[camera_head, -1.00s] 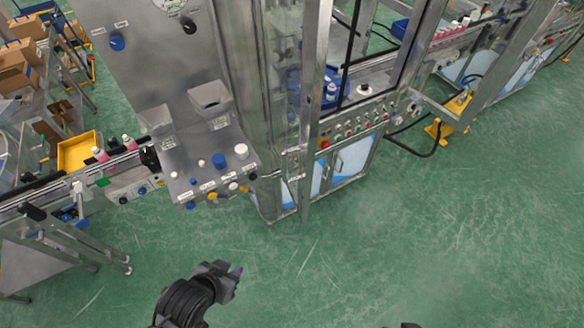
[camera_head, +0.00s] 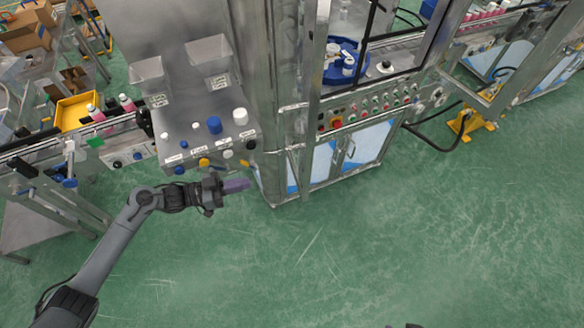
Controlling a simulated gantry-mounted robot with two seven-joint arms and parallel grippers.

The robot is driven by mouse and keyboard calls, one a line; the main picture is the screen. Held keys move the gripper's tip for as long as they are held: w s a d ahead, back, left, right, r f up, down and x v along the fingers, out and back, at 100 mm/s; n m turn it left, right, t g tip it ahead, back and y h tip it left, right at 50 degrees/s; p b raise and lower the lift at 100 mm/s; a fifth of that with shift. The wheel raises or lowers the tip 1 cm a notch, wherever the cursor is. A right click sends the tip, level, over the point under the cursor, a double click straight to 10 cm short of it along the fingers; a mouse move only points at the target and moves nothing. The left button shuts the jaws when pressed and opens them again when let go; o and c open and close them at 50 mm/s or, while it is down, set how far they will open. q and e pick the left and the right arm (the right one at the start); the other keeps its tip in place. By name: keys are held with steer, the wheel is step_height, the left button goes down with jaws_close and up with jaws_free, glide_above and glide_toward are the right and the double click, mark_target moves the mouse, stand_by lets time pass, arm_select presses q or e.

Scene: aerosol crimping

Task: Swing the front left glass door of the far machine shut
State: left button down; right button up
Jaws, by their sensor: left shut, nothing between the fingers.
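The glass-doored machine (camera_head: 352,108) stands right of centre, with a button panel and a lower cabinet with blue-and-white panels. A narrow metal-framed door (camera_head: 313,70) at its front left is seen nearly edge-on and appears to stand open; its exact angle is hard to tell. My left gripper (camera_head: 236,186) is shut and empty, reaching right over the floor below the cap panel. In the picture it is left of and below the door's lower end, with a visible gap. My right gripper is not in view; only a dark bit shows at the bottom edge.
A grey cap panel (camera_head: 190,145) with chutes and coloured caps lies just above my left gripper. A second metal door frame (camera_head: 490,95) juts out at right. A yellow foot (camera_head: 470,123) and cable lie beyond. The green floor (camera_head: 400,240) in front is clear.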

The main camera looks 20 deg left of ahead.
arm_select(q)
steer(key=w+a+r+m, duration=0.1)
steer(key=w+r, duration=0.1)
steer(key=w, duration=0.1)
steer(key=p, duration=0.2)
glide_toward(298, 158)
steer(key=x, duration=0.5)
steer(key=shift+w+f, duration=0.15)
steer(key=shift+f, duration=0.15)
steer(key=shift+x, duration=0.9)
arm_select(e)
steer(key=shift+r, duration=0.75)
arm_select(q)
steer(key=shift+f, duration=0.1)
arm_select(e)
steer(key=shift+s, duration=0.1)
